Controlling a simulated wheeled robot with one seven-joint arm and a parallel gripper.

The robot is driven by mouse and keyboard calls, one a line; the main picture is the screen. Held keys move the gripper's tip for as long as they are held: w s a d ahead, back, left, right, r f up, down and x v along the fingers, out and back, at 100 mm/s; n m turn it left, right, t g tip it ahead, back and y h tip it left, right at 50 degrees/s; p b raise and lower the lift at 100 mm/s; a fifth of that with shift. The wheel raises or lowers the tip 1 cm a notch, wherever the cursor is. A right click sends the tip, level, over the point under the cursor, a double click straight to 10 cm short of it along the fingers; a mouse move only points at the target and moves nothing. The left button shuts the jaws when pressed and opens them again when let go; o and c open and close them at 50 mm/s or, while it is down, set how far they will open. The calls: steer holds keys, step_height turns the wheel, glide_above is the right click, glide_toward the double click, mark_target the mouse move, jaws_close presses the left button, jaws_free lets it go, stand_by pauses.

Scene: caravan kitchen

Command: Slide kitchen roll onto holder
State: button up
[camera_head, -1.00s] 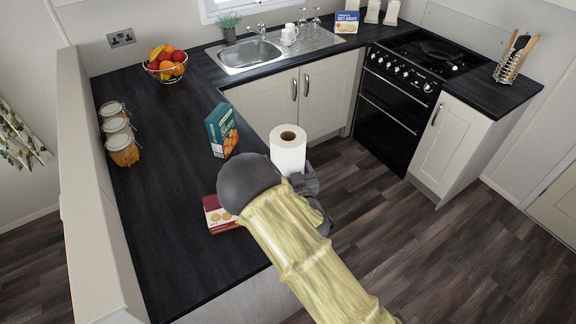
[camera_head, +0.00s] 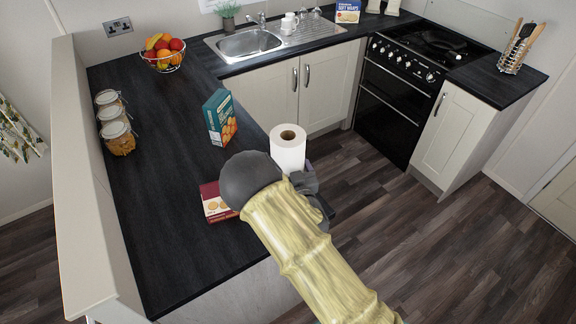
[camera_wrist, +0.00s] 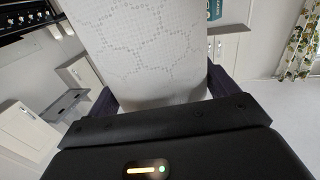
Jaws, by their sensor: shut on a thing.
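The white kitchen roll (camera_head: 288,152) stands upright in my gripper, near the right edge of the dark worktop in the head view. Its brown cardboard core opening faces up. In the wrist view the roll (camera_wrist: 150,50) fills the space between the two dark fingers of my gripper (camera_wrist: 160,90), which is shut on it. In the head view my arm hides most of the gripper and the roll's lower end. I cannot make out the holder in either view.
The sink (camera_head: 245,44) and hob (camera_head: 430,50) are farther back. The worktop's middle is clear.

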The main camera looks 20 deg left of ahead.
steer(key=shift+f+b, duration=1.75)
steer(key=shift+f, duration=0.3)
steer(key=o, duration=0.9)
steer(key=shift+d, duration=0.1)
